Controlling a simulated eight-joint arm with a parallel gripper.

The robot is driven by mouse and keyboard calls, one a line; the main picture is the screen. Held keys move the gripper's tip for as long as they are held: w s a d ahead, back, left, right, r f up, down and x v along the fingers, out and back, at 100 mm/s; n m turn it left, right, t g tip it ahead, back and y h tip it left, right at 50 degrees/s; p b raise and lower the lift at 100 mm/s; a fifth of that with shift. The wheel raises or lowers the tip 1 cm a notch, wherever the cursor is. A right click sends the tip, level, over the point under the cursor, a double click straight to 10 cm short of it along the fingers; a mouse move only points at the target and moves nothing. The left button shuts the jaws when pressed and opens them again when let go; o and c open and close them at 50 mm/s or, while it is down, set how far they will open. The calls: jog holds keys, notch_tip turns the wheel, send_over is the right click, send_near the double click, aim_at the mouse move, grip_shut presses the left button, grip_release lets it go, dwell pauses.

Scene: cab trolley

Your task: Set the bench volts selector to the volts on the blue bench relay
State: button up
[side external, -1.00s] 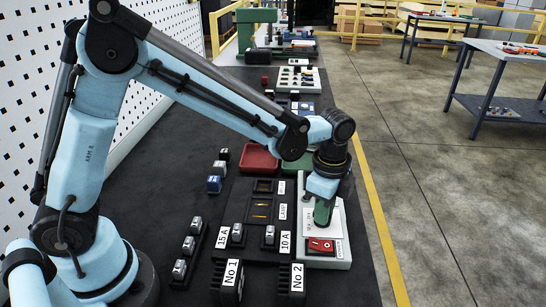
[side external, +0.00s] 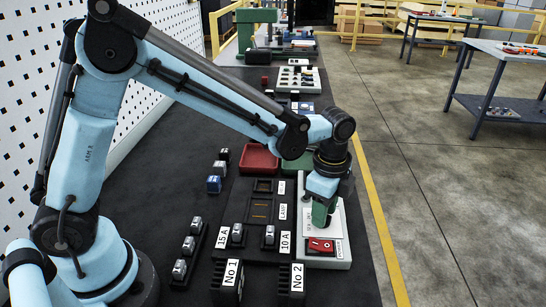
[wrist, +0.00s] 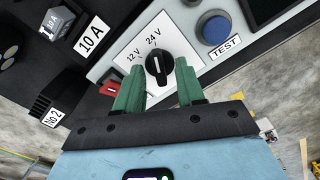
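The bench volts selector is a black knob (wrist: 157,65) with a white line, on a white plate marked 12 V and 24 V. Its line points roughly towards the 24 V mark in the wrist view. My gripper (wrist: 158,82) has its green fingers apart, one to each side of the knob's near end; I cannot tell whether they touch it. In the side view, my gripper (side external: 322,214) is over the white panel (side external: 338,232) and hides the knob. A blue relay (side external: 214,184) stands on the dark bench left of the sockets; its volts are too small to read.
A red rocker switch (side external: 320,246) is just below my gripper. A blue TEST button (wrist: 214,28) is right of the knob. A socket board (side external: 262,228) with 15 A and 10 A labels lies left of the panel. Red tray (side external: 258,160) stands behind.

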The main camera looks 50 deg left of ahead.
notch_tip(320, 180, up, 12)
dwell(0.6)
jog(key=s+a+f+n+t, duration=0.2)
jog(key=s+a+n+t, duration=0.5)
jog(key=s+a+n, duration=0.4)
jog(key=a+n, duration=0.2)
jog(key=n, duration=0.2)
jog(key=shift+f, duration=0.2)
